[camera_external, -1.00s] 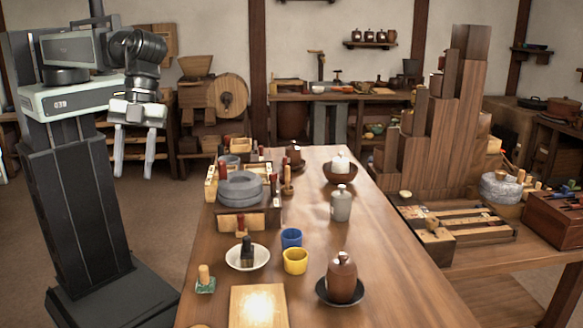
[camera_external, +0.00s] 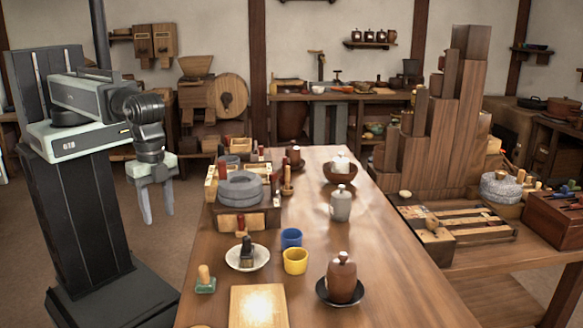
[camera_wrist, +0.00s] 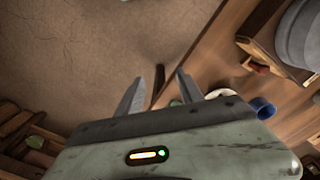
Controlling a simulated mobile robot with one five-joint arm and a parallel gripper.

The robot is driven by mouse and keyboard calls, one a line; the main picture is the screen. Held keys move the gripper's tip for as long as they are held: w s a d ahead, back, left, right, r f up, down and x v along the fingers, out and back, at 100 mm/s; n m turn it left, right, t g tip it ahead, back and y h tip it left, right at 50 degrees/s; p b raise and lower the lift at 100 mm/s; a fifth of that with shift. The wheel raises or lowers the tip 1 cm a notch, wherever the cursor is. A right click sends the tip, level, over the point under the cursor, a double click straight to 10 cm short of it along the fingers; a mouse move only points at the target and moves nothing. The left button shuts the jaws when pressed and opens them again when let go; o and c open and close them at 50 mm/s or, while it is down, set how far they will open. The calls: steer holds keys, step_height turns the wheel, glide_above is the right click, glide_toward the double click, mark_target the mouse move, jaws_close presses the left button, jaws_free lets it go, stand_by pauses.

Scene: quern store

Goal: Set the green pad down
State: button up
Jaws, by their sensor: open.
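The green pad (camera_external: 205,286) lies flat near the left front edge of the long wooden table (camera_external: 355,270). A light wooden peg with a rounded top (camera_external: 204,272) stands on the pad. My gripper (camera_external: 158,217) hangs open and empty beside the table's left side, fingers pointing down, behind and to the left of the pad and apart from it. In the wrist view my gripper (camera_wrist: 160,76) shows two spread fingers with floor between and beyond them. A small green patch beside the right finger may be the pad, partly hidden there.
A white dish (camera_external: 262,258) holding a dark stamp-like piece, a blue cup (camera_external: 291,238), a yellow cup (camera_external: 295,261) and a pale board (camera_external: 258,308) stand near the pad. A grey round stone (camera_external: 240,188) sits on a box farther back.

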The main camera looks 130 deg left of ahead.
step_height(320, 180, down, 38)
steer(key=d+b, duration=0.2)
steer(key=b, duration=3.5)
steer(key=shift+d+f, duration=0.25)
steer(key=shift+d, duration=0.1)
steer(key=a+r+p, duration=0.2)
steer(key=r+p, duration=1.5)
steer(key=a+r+p, duration=0.2)
steer(key=r+p, duration=1.6)
steer(key=shift+r+p, duration=0.25)
steer(key=shift+p, duration=0.1)
steer(key=shift+a, duration=0.1)
